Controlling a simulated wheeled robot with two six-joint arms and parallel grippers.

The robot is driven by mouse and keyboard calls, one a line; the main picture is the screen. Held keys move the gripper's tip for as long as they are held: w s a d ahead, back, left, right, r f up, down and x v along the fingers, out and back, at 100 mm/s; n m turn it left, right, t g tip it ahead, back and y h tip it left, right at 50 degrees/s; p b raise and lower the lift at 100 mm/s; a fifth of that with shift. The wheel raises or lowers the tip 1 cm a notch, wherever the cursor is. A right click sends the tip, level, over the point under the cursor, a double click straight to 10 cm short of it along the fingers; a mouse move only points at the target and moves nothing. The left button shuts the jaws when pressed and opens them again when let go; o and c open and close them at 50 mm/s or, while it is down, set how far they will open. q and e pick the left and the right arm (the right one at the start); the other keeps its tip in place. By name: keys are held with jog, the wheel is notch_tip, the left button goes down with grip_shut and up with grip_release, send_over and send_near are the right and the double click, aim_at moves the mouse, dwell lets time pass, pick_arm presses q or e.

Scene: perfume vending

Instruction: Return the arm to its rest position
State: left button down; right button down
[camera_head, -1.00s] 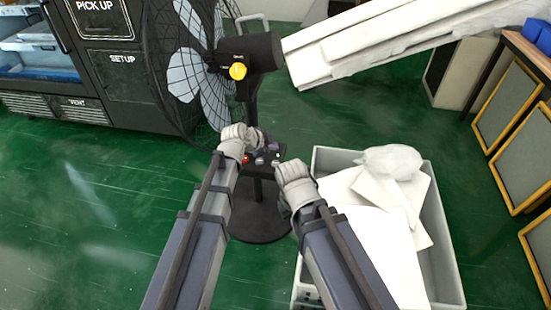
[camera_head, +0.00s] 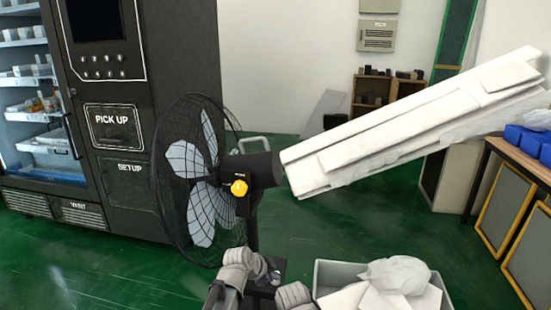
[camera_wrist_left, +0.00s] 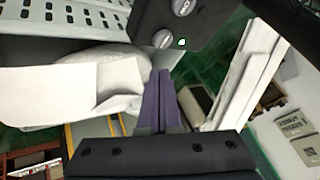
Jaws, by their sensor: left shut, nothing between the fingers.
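My left arm comes up from the bottom edge of the head view, in front of the fan's base. Its gripper (camera_head: 273,276) is small and mostly hidden behind the wrist there. In the left wrist view the two purple fingers (camera_wrist_left: 160,98) lie together, shut with nothing between them. My right arm's wrist (camera_head: 294,296) shows at the bottom edge, right of the left one. Its fingers cannot be made out.
A black fan (camera_head: 201,180) with a yellow knob stands close ahead. A grey bin (camera_head: 327,272) with white sheets and a bag is at lower right. A vending machine (camera_head: 118,195) stands left; a table (camera_head: 522,158) is at right. Long white panels slant right of the fan.

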pick_arm(q)
jog(key=s+a+f+n+g+y, duration=0.2)
jog(key=s+n, duration=0.2)
jog(key=s, duration=0.4)
jog(key=s+a+f+n+g+y, duration=0.1)
jog(key=s+a+n+g+y, duration=0.15)
jog(key=s, duration=0.45)
jog(key=s+a+f+n+g+y, duration=0.2)
jog(key=s+n, duration=0.3)
jog(key=s, duration=0.3)
notch_tip(320, 180, up, 33)
jog(key=p, duration=3.3)
jog(key=shift+w+d, duration=0.2)
jog(key=shift+d, duration=0.25)
jog(key=shift+m+h, duration=0.25)
